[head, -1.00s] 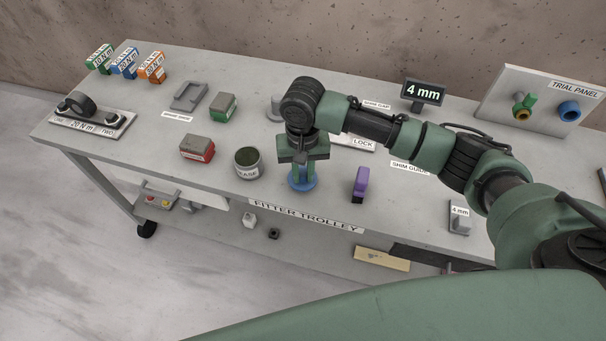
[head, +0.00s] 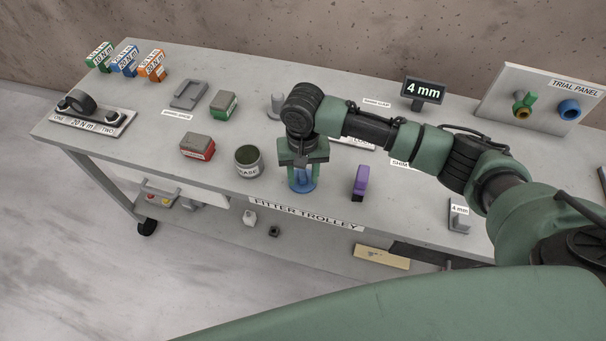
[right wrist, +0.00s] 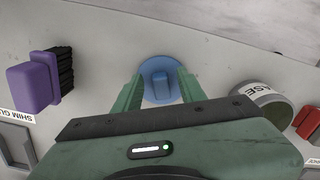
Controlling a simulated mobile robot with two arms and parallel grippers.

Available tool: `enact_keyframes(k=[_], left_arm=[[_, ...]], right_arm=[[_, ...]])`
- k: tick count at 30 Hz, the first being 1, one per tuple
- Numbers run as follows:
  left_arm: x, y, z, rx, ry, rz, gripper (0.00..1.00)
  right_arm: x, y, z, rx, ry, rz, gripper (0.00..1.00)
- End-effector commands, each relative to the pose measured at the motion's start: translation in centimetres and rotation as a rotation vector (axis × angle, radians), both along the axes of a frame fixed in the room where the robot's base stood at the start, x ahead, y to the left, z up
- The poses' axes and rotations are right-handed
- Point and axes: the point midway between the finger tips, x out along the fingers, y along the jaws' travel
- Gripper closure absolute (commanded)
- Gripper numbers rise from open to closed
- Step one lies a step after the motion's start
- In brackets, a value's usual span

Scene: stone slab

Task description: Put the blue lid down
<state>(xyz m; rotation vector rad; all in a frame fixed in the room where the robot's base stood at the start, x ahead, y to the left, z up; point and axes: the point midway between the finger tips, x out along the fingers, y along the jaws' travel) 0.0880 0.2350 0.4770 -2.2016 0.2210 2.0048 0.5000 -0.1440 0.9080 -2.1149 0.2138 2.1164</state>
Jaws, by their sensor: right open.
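The blue lid (head: 302,185) is a round disc with a raised grip on top. It lies flat on the trolley top near the front edge, and it shows also in the right wrist view (right wrist: 160,82). My right gripper (head: 303,177) points down at the lid from above. Its green fingers (right wrist: 160,88) are apart, one on each side of the lid's grip, and I see gaps between them and the grip. The grease tin (head: 248,161) stands open just left of the lid. My left gripper is out of view.
A red box (head: 197,147) and a green box (head: 223,104) are left of the tin. The trolley's front edge (head: 310,215) is close in front of the lid.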

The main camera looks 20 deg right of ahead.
Motion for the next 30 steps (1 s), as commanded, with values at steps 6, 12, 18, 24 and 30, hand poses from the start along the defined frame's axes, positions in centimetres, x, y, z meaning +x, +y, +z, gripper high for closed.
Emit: enact_keyframes(k=[6,12,18,24,30], left_arm=[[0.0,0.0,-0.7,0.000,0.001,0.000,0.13],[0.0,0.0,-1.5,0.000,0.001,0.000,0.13],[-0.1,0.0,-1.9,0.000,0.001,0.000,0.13],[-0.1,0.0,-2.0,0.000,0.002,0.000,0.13],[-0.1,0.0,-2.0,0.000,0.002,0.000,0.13]], right_arm=[[0.2,0.0,3.2,0.002,-0.005,-0.001,0.59],[0.1,0.0,7.6,0.002,-0.004,0.000,0.59],[0.1,0.1,10.8,0.002,-0.002,0.000,0.59],[0.0,0.0,12.0,0.000,0.001,0.000,0.59],[0.0,0.0,12.0,0.000,0.001,0.000,0.59]])
